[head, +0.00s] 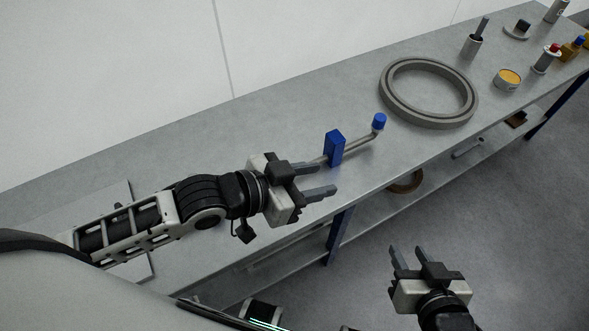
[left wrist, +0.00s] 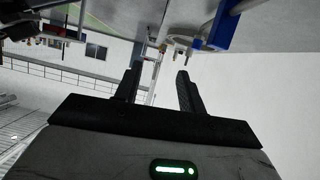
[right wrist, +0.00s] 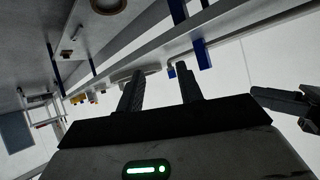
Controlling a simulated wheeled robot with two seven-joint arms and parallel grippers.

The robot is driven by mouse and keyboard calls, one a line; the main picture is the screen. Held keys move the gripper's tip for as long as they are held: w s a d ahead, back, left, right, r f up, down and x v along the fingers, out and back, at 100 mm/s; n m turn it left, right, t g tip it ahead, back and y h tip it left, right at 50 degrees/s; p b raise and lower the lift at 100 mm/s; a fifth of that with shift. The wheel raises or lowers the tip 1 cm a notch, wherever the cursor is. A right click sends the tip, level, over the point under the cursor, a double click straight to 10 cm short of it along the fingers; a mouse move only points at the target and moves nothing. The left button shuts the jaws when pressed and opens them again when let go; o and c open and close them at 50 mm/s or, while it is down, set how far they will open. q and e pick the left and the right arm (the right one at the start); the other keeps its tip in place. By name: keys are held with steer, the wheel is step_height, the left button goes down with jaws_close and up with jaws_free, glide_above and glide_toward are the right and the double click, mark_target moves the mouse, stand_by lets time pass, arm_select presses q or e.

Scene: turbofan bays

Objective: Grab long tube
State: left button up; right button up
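A thin metal tube (head: 358,147) with a bend and a blue cap (head: 379,121) lies along the bench top, with a blue block (head: 334,147) around its middle part. Its near end passes behind my left gripper's fingers. My left gripper (head: 325,178) is open beside the near end, and I see nothing held. In the left wrist view the blue block (left wrist: 222,32) is at the top, right of the open fingers. My right gripper (head: 407,256) is open and empty, off the bench's front edge. The right wrist view shows the blue block (right wrist: 203,54) beyond its fingers.
A large grey ring (head: 389,104) lies right of the tube. Farther right stand a cup with a tool (head: 472,46), an orange-topped tin (head: 508,79) and several small bottles. A lower shelf holds a brown ring (head: 408,184). A white wall runs behind the bench.

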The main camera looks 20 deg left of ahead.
arm_select(q)
steer(key=w+a+f+g+y+b, duration=0.1)
steer(key=a+f+y+b, duration=0.15)
steer(key=a, duration=0.45)
steer(key=a+f+g+y+b, duration=0.1)
steer(key=a+g+b, duration=0.15)
steer(key=a, duration=0.55)
steer(key=shift+t, duration=0.35)
steer(key=b+x, duration=0.2)
steer(key=x, duration=0.7)
steer(key=shift+w+b, duration=0.2)
steer(key=shift+b, duration=0.1)
steer(key=shift+w+d+f, duration=0.3)
steer(key=shift+d+f, duration=0.05)
steer(key=shift+f, duration=0.05)
steer(key=b+x, duration=0.1)
steer(key=x, duration=0.3)
steer(key=shift+w+d+f+b, duration=0.1)
steer(key=shift+d+b, duration=0.1)
steer(key=shift+b, duration=0.15)
steer(key=shift+w+d+f, duration=0.2)
steer(key=shift+f, duration=0.05)
arm_select(e)
step_height(320, 180, down, 8)
steer(key=a, duration=0.2)
steer(key=shift+w+f+y, duration=0.15)
steer(key=shift+w+y, duration=0.25)
steer(key=shift+w, duration=0.05)
